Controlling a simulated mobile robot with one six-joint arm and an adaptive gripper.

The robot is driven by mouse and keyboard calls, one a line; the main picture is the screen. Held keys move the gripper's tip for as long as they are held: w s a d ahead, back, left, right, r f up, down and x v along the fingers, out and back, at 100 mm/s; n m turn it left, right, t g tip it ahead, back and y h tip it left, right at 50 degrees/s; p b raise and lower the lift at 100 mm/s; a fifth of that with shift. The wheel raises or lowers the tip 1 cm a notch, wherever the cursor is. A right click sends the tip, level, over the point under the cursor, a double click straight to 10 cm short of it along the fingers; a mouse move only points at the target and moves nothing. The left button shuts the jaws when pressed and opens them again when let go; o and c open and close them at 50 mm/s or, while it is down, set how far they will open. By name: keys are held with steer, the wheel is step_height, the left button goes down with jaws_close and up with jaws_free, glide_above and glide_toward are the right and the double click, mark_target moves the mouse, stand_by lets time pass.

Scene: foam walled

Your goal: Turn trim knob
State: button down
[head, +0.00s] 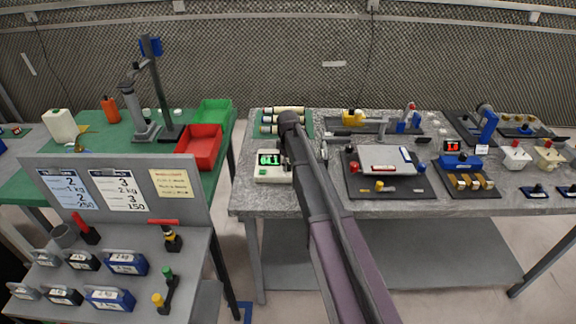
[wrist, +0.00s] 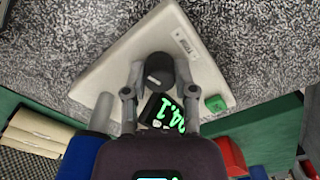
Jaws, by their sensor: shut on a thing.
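A dark round trim knob (wrist: 159,68) stands on a pale, wedge-like instrument box (wrist: 120,62) in the wrist view. My gripper (wrist: 159,76) is shut on this knob, with one finger on each side. The box has a lit green digital display (wrist: 170,113), partly covered by my gripper, so its full reading cannot be told. A small green button (wrist: 215,103) and a printed label (wrist: 185,42) are also on the box. In the head view, the box (head: 272,179) sits on the grey speckled bench, and my arm hides the knob.
Several cylinders lie in a green holder (head: 307,131) behind the box. A black fixture board (head: 410,187) with a pale plate stands to the right. Red (head: 199,148) and green (head: 212,110) bins are on the left table. Bare bench lies left of the box.

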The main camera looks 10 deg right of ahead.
steer(key=shift+n, duration=1.2)
steer(key=shift+s, duration=0.1)
steer(key=shift+c, duration=2.1)
jaws_free()
